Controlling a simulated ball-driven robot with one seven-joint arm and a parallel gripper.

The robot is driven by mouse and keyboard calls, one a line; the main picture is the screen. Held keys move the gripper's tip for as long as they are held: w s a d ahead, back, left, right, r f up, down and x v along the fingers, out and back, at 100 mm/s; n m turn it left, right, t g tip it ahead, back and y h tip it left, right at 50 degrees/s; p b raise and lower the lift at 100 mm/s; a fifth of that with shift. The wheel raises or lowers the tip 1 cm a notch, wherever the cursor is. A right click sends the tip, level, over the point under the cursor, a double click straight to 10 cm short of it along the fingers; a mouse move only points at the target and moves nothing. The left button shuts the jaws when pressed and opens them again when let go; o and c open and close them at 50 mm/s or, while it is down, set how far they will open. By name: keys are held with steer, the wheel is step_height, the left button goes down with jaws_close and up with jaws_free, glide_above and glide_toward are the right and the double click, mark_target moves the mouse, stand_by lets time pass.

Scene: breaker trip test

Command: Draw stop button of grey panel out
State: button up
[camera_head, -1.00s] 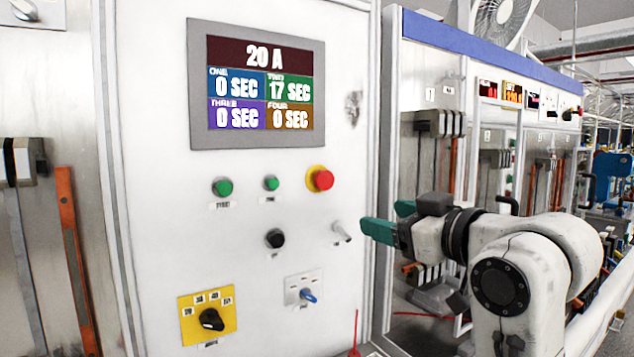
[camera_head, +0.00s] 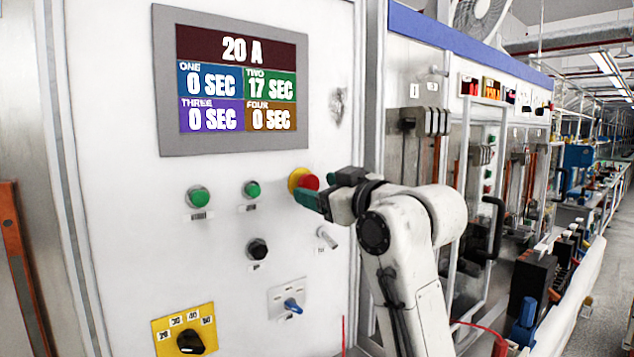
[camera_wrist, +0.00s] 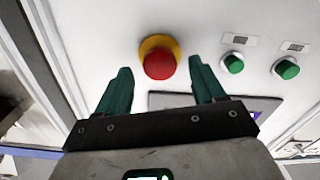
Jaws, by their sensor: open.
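The stop button is a red mushroom head (camera_head: 309,181) on a yellow collar, on the upright face of the grey-white panel (camera_head: 120,170), below and right of the display. In the wrist view the red button (camera_wrist: 159,65) lies ahead of my gripper (camera_wrist: 158,88), roughly centred between its two green fingers. The fingers are open and apart, with nothing between them. In the head view my gripper (camera_head: 312,199) is just right of and slightly below the button, its green finger partly overlapping it. Whether a fingertip touches the button cannot be told.
Two green buttons (camera_head: 199,198) (camera_head: 252,189) sit left of the stop button. Below are a black knob (camera_head: 257,248), a metal toggle (camera_head: 327,237), a blue switch (camera_head: 293,305) and a black rotary selector (camera_head: 190,341) on a yellow plate. A display (camera_head: 236,82) is above.

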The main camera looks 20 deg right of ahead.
steer(key=shift+x, duration=0.8)
steer(key=shift+c, duration=0.2)
jaws_close()
